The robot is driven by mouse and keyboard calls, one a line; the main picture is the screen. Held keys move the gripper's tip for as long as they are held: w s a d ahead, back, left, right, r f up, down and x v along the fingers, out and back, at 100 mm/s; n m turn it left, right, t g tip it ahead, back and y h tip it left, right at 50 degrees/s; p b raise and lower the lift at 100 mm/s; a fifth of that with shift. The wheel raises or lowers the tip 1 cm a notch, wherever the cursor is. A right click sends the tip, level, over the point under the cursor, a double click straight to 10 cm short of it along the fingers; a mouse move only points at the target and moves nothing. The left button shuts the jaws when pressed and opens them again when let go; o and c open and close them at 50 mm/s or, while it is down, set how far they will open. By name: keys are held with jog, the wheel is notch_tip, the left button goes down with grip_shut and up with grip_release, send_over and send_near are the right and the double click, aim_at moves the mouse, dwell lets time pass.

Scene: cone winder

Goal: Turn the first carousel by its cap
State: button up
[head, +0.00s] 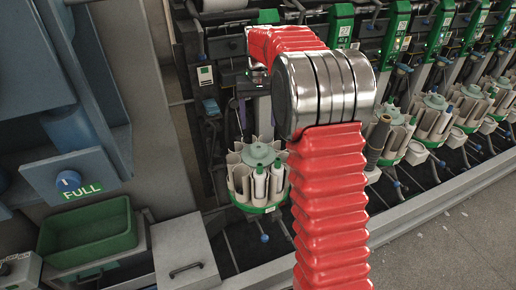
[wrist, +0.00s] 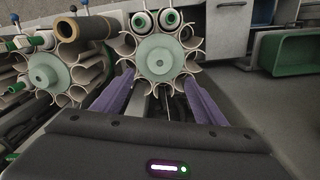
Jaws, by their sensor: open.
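The first carousel (head: 241,186) stands left of my red arm in the head view, a ring of pale curved pockets on a green base. Its green cap (head: 259,152) is at the top centre, with white, green-tipped bobbins in the near pockets. In the wrist view the cap (wrist: 159,62) is a pale green disc facing the camera, ahead of my gripper (wrist: 158,78). The two purple fingers are open and spread wide to either side below the cap, with nothing between them. Whether they touch the pockets I cannot tell.
A neighbouring carousel (wrist: 45,70) stands left in the wrist view, with a brown tube (wrist: 85,28) beside it. More carousels (head: 435,113) line the machine at right in the head view. A green bin (head: 88,233) and grey cabinet (head: 185,262) are at lower left.

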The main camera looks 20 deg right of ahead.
aim_at(258, 147)
notch_tip(258, 147, down, 13)
jog(key=shift+r, duration=0.15)
dwell(0.4)
jog(key=c, duration=1.5)
jog(key=shift+a, duration=0.1)
